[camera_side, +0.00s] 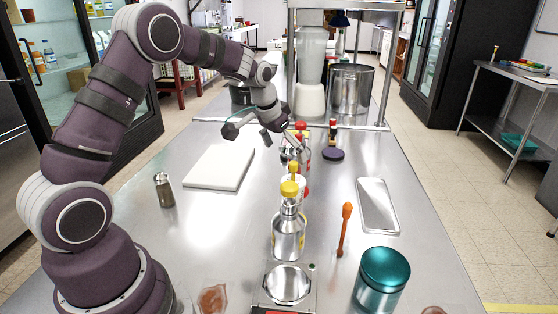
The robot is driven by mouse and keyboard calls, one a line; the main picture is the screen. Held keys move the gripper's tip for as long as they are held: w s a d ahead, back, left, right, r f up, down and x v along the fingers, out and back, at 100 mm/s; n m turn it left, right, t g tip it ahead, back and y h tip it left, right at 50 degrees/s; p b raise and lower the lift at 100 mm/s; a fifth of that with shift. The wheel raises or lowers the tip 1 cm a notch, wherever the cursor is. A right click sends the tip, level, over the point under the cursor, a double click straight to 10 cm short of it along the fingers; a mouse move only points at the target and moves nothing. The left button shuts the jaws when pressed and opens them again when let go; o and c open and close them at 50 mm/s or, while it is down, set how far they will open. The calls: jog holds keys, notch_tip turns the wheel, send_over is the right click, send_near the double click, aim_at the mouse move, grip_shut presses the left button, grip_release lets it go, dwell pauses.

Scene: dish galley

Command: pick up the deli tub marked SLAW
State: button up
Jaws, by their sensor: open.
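No SLAW marking can be read on anything in view, so I cannot tell which thing is the tub. A clear container with reddish-brown contents (213,301) is cut off by the bottom edge. A round vessel with a teal lid (382,280) stands at the front right of the steel table. A small reddish-brown patch (433,311) barely shows at the bottom edge. My gripper (248,136) is open and empty, above the far part of the table near the white board's far end. It is well away from these front things.
A white cutting board (220,167) lies left of center. Yellow-capped bottles (289,232) form a row down the middle. An orange utensil (345,228) and a metal tray (377,205) lie right. A steel pot (351,90) stands behind.

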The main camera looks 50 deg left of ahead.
jog(key=x, duration=0.2)
jog(key=s+x, duration=0.1)
jog(key=x, duration=0.2)
jog(key=shift+d+f, duration=0.1)
jog(key=shift+f, duration=0.2)
jog(key=x, duration=0.5)
jog(key=shift+f, duration=0.1)
jog(key=c, duration=1.3)
